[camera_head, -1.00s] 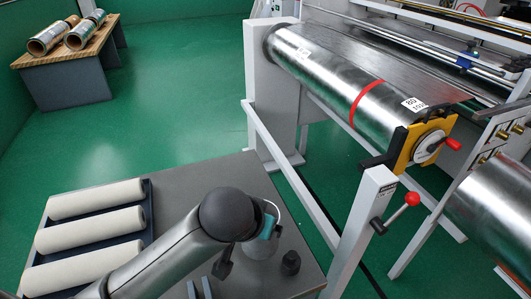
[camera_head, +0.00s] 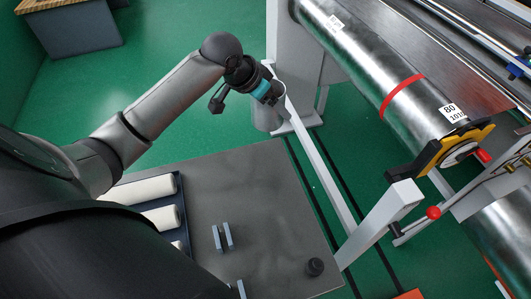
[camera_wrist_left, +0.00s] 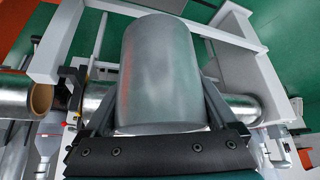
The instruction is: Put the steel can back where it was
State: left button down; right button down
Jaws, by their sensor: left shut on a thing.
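The steel can (camera_head: 266,118) is a plain grey cylinder. My left gripper (camera_head: 268,97) is shut on it and holds it hanging in the head view, in front of the machine's pale post and past the table's far edge in the picture. In the left wrist view the can (camera_wrist_left: 158,75) fills the middle, between the two fingers of the left gripper (camera_wrist_left: 158,125). I cannot tell its height above the floor. My right gripper is not in view.
The grey table (camera_head: 265,200) holds a dark tray (camera_head: 180,205) of pale rolls, small upright grey plates (camera_head: 222,237) and a black knob (camera_head: 314,267); its middle is clear. The machine's big steel roller (camera_head: 370,75) and a red-balled lever (camera_head: 433,212) are to the right.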

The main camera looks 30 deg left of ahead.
pick_arm(q)
jog(key=shift+w+a+r, duration=0.2)
jog(key=shift+a+r, duration=0.05)
jog(key=shift+r, duration=0.15)
jog(key=shift+a+f+b, duration=0.1)
jog(key=shift+f+b, duration=1.45)
jog(key=shift+f, duration=8.4)
jog(key=shift+f, duration=0.1)
grip_release()
jog(key=p+v, duration=0.3)
jog(key=v, duration=0.9)
